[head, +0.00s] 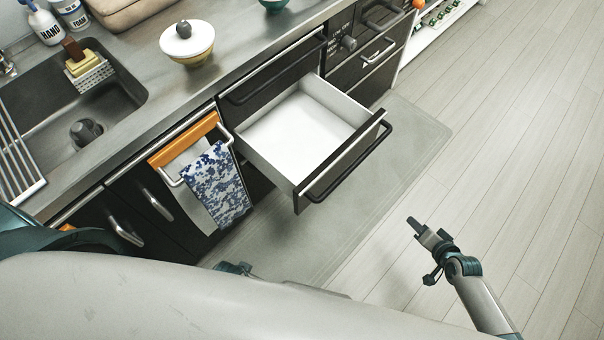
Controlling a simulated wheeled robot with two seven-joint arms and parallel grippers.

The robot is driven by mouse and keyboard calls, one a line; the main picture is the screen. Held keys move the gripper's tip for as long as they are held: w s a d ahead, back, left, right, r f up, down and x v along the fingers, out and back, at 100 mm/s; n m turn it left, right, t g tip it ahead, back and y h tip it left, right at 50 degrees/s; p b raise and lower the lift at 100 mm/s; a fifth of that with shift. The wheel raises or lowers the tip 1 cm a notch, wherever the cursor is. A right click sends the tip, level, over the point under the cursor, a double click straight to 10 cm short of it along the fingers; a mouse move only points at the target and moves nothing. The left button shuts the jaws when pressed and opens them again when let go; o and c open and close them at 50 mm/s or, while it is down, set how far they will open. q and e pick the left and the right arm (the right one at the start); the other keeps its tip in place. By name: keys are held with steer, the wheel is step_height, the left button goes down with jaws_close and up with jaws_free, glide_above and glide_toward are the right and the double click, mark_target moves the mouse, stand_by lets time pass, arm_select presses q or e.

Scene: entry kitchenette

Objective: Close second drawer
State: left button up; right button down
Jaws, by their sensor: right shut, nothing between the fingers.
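One drawer (300,130) is pulled out from the counter, below a shut top drawer (272,78). Its white inside is empty, and a dark bar handle (350,165) runs along its dark front. My right gripper (418,228) is above the floor, in front of and to the right of the open drawer. It is apart from the handle, with its fingers shut and nothing between them. My left gripper cannot be made out; only part of my left arm shows at the left edge.
A patterned towel (213,185) hangs on a rail left of the drawer. The counter holds a lidded bowl (187,43) and a sink (75,105) with a drying rack. A grey mat (415,130) lies below the drawer. The wooden floor (520,130) at the right is clear.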

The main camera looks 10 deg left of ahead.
mark_target(330, 164)
steer(key=w+a+r+m+y+b, duration=0.1)
steer(key=w+a+r+y+b, duration=0.3)
steer(key=a+r, duration=0.4)
arm_select(q)
step_height(330, 164, up, 13)
steer(key=w+t+b, duration=0.1)
steer(key=w+b, duration=0.1)
steer(key=b, duration=0.2)
steer(key=shift+w+d+b, duration=0.2)
steer(key=shift+b, duration=0.2)
arm_select(e)
steer(key=s+a+r+g+y, duration=0.1)
steer(key=s+a+r+y, duration=0.3)
steer(key=r, duration=0.8)
steer(key=s+a, duration=0.2)
steer(key=s, duration=0.1)
steer(key=shift+a+m, duration=0.2)
steer(key=shift+m, duration=0.1)
arm_select(q)
steer(key=shift+f, duration=0.1)
